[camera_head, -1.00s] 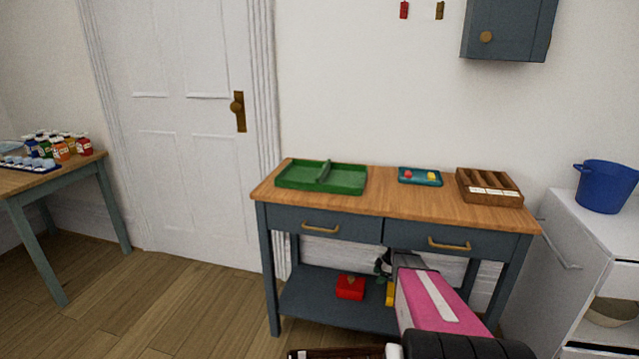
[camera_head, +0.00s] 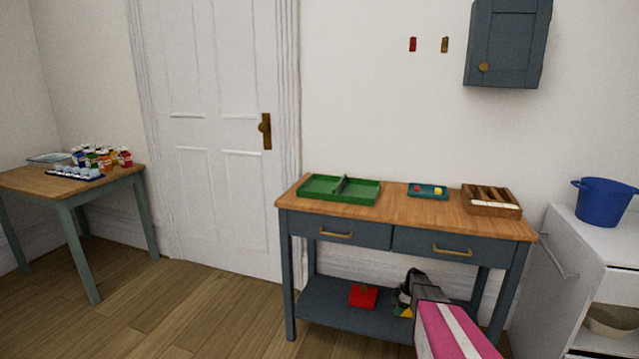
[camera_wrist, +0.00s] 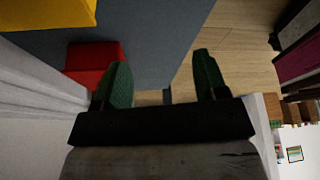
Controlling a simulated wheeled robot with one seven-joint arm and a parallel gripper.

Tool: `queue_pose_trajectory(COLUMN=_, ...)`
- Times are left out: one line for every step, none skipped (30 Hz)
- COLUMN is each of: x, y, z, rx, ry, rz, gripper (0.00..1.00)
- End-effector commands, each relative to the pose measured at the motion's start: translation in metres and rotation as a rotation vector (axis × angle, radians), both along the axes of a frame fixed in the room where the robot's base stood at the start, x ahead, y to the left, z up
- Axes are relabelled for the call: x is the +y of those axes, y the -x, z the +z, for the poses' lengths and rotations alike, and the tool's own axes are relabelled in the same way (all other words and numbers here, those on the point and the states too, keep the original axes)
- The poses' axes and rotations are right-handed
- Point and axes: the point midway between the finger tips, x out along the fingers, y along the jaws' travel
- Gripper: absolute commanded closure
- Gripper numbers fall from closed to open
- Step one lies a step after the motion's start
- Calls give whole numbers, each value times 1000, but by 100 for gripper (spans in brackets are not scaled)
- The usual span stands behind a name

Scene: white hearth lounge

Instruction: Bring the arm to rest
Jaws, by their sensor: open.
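My gripper (camera_wrist: 163,78) shows in the wrist view with its two green fingers wide apart and nothing between them. In the head view my gripper (camera_head: 404,296) is low, in front of the worktable's lower shelf (camera_head: 335,312), below the right drawer. My pink and white forearm runs down to the bottom edge. A red block (camera_head: 363,295) sits on the shelf left of my gripper; the red block also shows beside the left finger in the wrist view (camera_wrist: 92,63). A yellow thing (camera_wrist: 50,14) lies near it, mostly hidden behind my gripper in the head view.
The worktable (camera_head: 408,207) carries a green divided tray (camera_head: 350,196), a small teal tray (camera_head: 416,191) and a wooden sectioned box (camera_head: 491,209). A white cabinet with a blue pot (camera_head: 602,203) stands right. A side table with bottles (camera_head: 58,200) stands left. Floor between is clear.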

Motion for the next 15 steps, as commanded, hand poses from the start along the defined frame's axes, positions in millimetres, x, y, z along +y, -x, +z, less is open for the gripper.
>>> queue_pose_trajectory(x=4, y=5, z=5, rx=7, ry=4, rz=-14, gripper=34)
queue_pose_trajectory(x=6, y=7, z=8, rx=12, ry=6, rz=-23, gripper=34)
queue_pose_trajectory(x=8, y=10, z=11, rx=19, ry=9, rz=-36, gripper=34)
queue_pose_trajectory(x=10, y=12, z=14, rx=24, ry=12, rz=-46, gripper=34)
queue_pose_trajectory(x=12, y=14, z=16, rx=29, ry=15, rz=-57, gripper=34)
queue_pose_trajectory(x=14, y=17, z=19, rx=35, ry=18, rz=-69, gripper=34)
queue_pose_trajectory(x=17, y=19, z=22, rx=42, ry=21, rz=-82, gripper=34)
queue_pose_trajectory(x=19, y=22, z=25, rx=47, ry=25, rz=-92, gripper=34)
queue_pose_trajectory(x=22, y=25, z=29, rx=55, ry=29, rz=-109, gripper=34)
queue_pose_trajectory(x=25, y=29, z=33, rx=63, ry=33, rz=-123, gripper=34)
queue_pose_trajectory(x=27, y=32, z=36, rx=68, ry=36, rz=-137, gripper=34)
queue_pose_trajectory(x=31, y=37, z=41, rx=79, ry=42, rz=-159, gripper=34)
queue_pose_trajectory(x=34, y=41, z=45, rx=86, ry=47, rz=-176, gripper=34)
queue_pose_trajectory(x=37, y=45, z=49, rx=95, ry=52, rz=-197, gripper=34)
queue_pose_trajectory(x=41, y=51, z=56, rx=107, ry=59, rz=-222, gripper=34)
